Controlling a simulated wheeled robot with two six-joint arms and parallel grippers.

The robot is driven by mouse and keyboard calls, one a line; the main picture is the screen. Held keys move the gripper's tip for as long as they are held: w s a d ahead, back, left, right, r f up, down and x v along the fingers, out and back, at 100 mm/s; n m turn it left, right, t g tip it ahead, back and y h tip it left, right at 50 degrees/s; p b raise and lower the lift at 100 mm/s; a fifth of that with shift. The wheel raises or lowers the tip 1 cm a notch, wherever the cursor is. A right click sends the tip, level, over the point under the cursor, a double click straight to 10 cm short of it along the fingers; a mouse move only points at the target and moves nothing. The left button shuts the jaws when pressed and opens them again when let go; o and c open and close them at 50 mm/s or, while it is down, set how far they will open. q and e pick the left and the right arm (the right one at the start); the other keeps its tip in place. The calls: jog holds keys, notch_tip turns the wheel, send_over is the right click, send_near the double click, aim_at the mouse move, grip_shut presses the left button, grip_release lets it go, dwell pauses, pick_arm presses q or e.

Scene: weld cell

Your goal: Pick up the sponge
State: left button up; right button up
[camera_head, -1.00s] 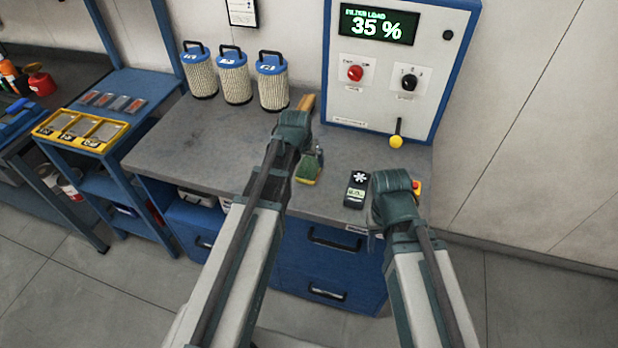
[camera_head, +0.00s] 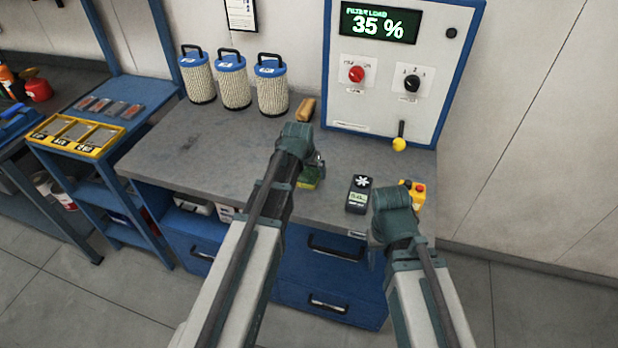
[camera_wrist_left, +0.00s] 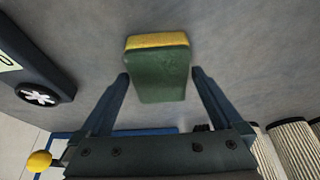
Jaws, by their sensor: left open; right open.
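The sponge (camera_head: 309,178), green with a yellow layer, lies on the grey bench top (camera_head: 215,150), partly hidden by my left arm in the head view. In the left wrist view the sponge (camera_wrist_left: 160,70) shows its green face, with the yellow edge at the top. My left gripper (camera_wrist_left: 160,76) is open, with one finger on each side of the sponge's near end and a visible gap at both sides. In the head view my left gripper (camera_head: 316,162) is just above the sponge. My right gripper (camera_head: 376,238) is open near the bench's front edge, its fingers mostly hidden by its wrist.
A dark handheld meter (camera_head: 358,194) lies right of the sponge. A yellow box with a red button (camera_head: 418,190) is behind my right wrist. A brown block (camera_head: 306,110) and several filter cartridges (camera_head: 234,80) stand at the back. A control panel (camera_head: 385,105) stands behind.

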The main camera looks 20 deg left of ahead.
pick_arm(q)
jog(key=shift+f, duration=0.25)
dwell(0.4)
jog(key=c, duration=1.3)
jog(key=shift+r, duration=0.15)
